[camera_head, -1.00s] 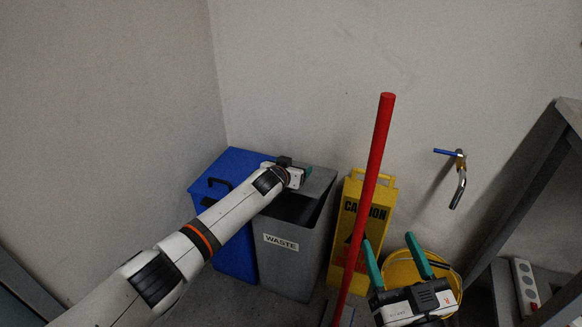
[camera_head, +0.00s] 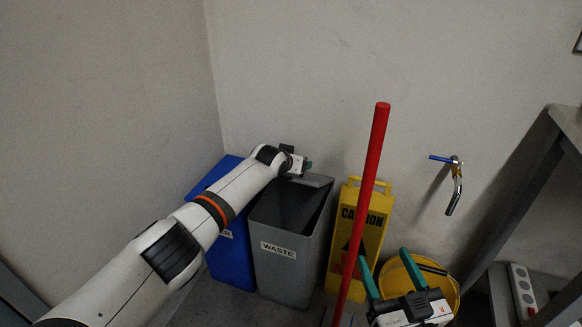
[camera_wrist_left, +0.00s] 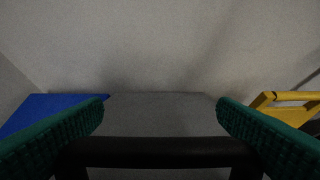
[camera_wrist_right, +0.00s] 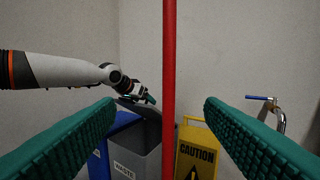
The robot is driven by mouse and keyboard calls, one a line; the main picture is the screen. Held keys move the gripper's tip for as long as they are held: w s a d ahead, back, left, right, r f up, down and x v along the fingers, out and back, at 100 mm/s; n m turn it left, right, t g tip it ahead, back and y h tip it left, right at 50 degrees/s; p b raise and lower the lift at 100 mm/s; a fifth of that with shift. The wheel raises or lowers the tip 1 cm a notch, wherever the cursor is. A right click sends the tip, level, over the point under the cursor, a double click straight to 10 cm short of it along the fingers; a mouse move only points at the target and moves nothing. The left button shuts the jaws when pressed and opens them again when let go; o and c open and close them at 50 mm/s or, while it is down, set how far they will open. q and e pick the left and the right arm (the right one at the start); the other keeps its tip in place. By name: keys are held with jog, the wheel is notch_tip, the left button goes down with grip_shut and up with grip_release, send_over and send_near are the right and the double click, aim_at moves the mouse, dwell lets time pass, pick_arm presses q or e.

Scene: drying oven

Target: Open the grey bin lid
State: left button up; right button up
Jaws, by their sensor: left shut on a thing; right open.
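The grey bin (camera_head: 290,262) with a "WASTE" label stands on the floor by the wall, and its dark inside shows. Its grey lid (camera_head: 316,181) is raised at the back, tilted up toward the wall. The lid also shows close up in the left wrist view (camera_wrist_left: 160,118). My left gripper (camera_head: 304,165) is at the lid, with its green fingers shut on the black lid handle (camera_wrist_left: 160,152). The arm hides part of the lid. My right gripper (camera_head: 386,272) is open and empty, low at the right, also framing the right wrist view (camera_wrist_right: 160,105).
A blue bin (camera_head: 228,255) stands left of the grey one. A red pole (camera_head: 372,165) rises in front of a yellow caution sign (camera_head: 375,214). A yellow bucket (camera_head: 450,292) stands behind my right gripper. A tap (camera_head: 455,180) is on the wall.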

pick_arm(q)
jog(key=shift+w+d+r, duration=0.15)
jog(key=shift+d+r, duration=0.1)
jog(key=shift+r, duration=0.05)
pick_arm(e)
jog(key=shift+a+r+t, duration=0.1)
jog(key=shift+r+t, duration=0.3)
jog(key=shift+r, duration=0.15)
pick_arm(q)
jog(key=o, duration=1.1)
jog(key=shift+f, duration=0.1)
